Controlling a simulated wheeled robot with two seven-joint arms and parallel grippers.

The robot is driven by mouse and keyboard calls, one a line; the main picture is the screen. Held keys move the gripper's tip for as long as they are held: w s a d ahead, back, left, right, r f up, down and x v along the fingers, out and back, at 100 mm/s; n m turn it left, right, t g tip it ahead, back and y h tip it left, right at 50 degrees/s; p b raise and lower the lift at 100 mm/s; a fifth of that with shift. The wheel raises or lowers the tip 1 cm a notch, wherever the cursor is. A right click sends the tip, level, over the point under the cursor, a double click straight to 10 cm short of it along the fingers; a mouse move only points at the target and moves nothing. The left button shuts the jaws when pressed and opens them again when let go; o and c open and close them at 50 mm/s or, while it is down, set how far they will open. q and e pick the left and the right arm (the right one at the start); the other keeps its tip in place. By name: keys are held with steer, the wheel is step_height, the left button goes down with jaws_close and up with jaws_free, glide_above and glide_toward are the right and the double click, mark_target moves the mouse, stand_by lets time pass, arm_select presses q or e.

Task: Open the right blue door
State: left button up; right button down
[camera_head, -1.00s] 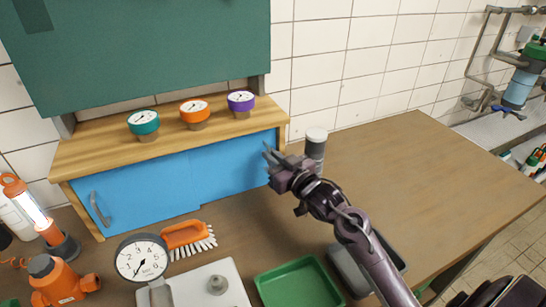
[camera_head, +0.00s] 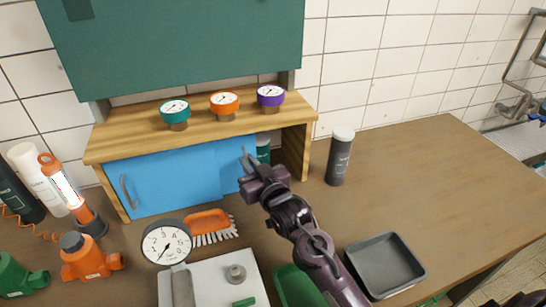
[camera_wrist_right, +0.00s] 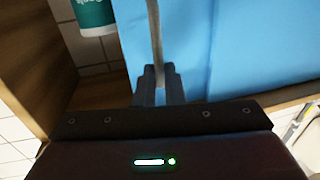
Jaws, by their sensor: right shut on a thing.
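The right blue door (camera_head: 230,163) of the wooden cabinet has slid left, partly overlapping the left blue door (camera_head: 165,178). A gap stands open on the cabinet's right side, with a teal-and-white container (camera_head: 263,147) inside; it also shows in the right wrist view (camera_wrist_right: 92,14). My right gripper (camera_head: 247,161) is at the right door's right part. In the right wrist view its fingers (camera_wrist_right: 158,78) are shut on the door's grey upright handle (camera_wrist_right: 155,32). My left gripper is not in view.
Teal, orange and purple gauges stand on the cabinet top (camera_head: 140,121). A dark grey canister (camera_head: 339,160) stands right of the cabinet. A grey tray (camera_head: 385,264), orange brush (camera_head: 208,224) and white-dial gauge (camera_head: 166,243) are in front. The table's right side is clear.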

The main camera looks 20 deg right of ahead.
steer(key=shift+w+a, duration=0.1)
steer(key=shift+a, duration=1.3)
steer(key=c, duration=1.5)
jaws_free()
steer(key=shift+s+f, duration=0.1)
steer(key=shift+s, duration=0.3)
steer(key=s, duration=0.2)
steer(key=s+b, duration=0.1)
steer(key=s, duration=0.1)
steer(key=s+d, duration=0.1)
steer(key=s, duration=0.2)
steer(key=shift+b, duration=0.4)
